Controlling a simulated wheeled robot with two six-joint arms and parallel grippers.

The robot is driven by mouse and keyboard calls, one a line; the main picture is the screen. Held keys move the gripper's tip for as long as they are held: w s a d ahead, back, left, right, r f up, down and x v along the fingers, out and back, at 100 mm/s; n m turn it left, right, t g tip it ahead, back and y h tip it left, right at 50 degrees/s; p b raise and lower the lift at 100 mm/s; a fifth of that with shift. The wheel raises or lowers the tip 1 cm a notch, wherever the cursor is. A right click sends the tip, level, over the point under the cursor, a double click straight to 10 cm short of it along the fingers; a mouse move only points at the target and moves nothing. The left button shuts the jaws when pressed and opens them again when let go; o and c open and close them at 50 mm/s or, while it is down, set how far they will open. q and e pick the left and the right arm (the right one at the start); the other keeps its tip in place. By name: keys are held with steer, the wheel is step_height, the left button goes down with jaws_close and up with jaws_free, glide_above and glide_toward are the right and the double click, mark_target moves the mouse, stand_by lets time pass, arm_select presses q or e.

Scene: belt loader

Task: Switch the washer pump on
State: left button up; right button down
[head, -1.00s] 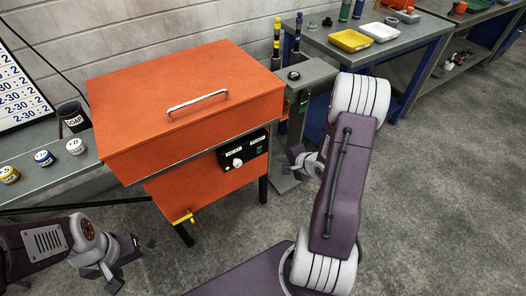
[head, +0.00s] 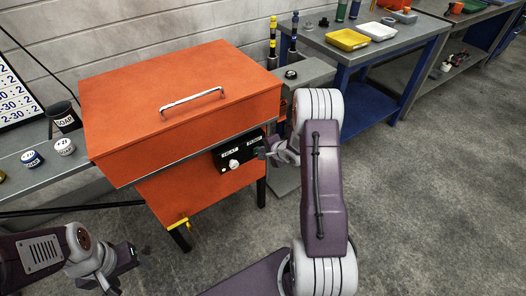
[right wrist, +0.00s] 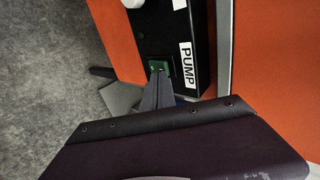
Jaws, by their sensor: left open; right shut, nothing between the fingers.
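The orange washer (head: 180,110) stands with its lid down. Its black control panel (head: 228,150) carries a white knob (head: 233,164) and two white labels. In the right wrist view the PUMP label (right wrist: 188,64) sits beside a green switch (right wrist: 158,65). My right gripper (right wrist: 159,78) is shut and empty, its tips right at the switch and covering part of it. I cannot tell whether they touch or how the switch is set. In the head view my right gripper (head: 264,152) is at the panel's right end. My left gripper (head: 124,272) is open and empty, low at the left.
A grey side bench (head: 40,170) with a soap cup (head: 65,117) and small tubs is left of the washer. A grey stand (head: 312,72) is at its right. A blue-legged table (head: 385,50) with trays is behind. The floor at the right is clear.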

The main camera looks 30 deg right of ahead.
stand_by(0.3)
steer(key=r+p, duration=0.1)
steer(key=p, duration=0.2)
steer(key=w+g+p, duration=0.1)
steer(key=p, duration=0.2)
steer(key=shift+a+r, duration=0.1)
steer(key=shift+r, duration=0.3)
steer(key=shift+w+r+p, duration=0.15)
steer(key=shift+r+p, duration=0.05)
steer(key=shift+p, duration=0.95)
steer(key=shift+f, duration=0.1)
